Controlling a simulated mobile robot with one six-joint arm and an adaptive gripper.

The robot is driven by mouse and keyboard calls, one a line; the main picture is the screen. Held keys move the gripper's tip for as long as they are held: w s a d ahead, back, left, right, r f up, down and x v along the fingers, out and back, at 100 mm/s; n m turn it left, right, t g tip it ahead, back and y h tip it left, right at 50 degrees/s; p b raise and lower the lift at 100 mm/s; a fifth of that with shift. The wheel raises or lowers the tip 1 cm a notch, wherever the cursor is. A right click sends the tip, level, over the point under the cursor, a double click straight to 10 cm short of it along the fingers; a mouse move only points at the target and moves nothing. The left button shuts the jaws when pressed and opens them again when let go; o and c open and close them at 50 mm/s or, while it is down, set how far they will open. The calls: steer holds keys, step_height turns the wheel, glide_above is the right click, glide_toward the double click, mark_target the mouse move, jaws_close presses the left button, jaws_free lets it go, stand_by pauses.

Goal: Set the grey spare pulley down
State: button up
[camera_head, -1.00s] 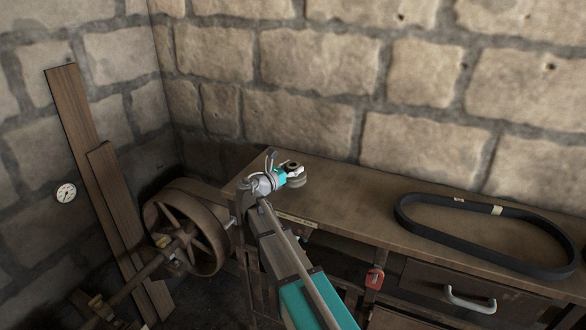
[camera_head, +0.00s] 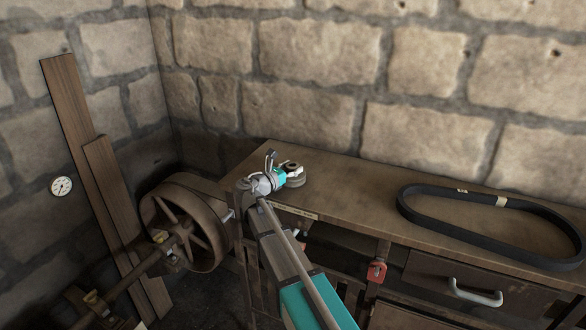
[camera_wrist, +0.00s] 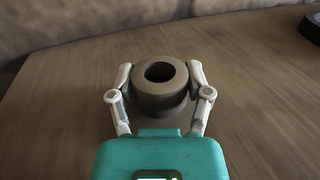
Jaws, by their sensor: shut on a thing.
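The grey spare pulley (camera_wrist: 160,91) is a short ring with a round hole in its top, seen between my fingers in the wrist view. It is upright, at the bench top (camera_wrist: 60,110); I cannot tell whether its base touches the wood. My gripper (camera_wrist: 160,76) is shut on the pulley, one finger on each side. In the head view, my gripper (camera_head: 291,172) is over the left end of the bench (camera_head: 350,190), with the pulley (camera_head: 293,181) partly hidden by it.
A black belt loop (camera_head: 440,228) lies on the right part of the bench, with clear wood between it and my gripper. A stone wall (camera_head: 300,110) stands behind. A large spoked wheel (camera_head: 185,222) and planks (camera_head: 85,150) are to the left.

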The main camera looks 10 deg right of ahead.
steer(key=o, duration=1.3)
steer(key=shift+o, duration=0.2)
steer(key=shift+s+a, duration=0.1)
steer(key=shift+s, duration=0.05)
steer(key=v, duration=1.1)
steer(key=shift+s+a, duration=0.2)
steer(key=shift+a, duration=0.1)
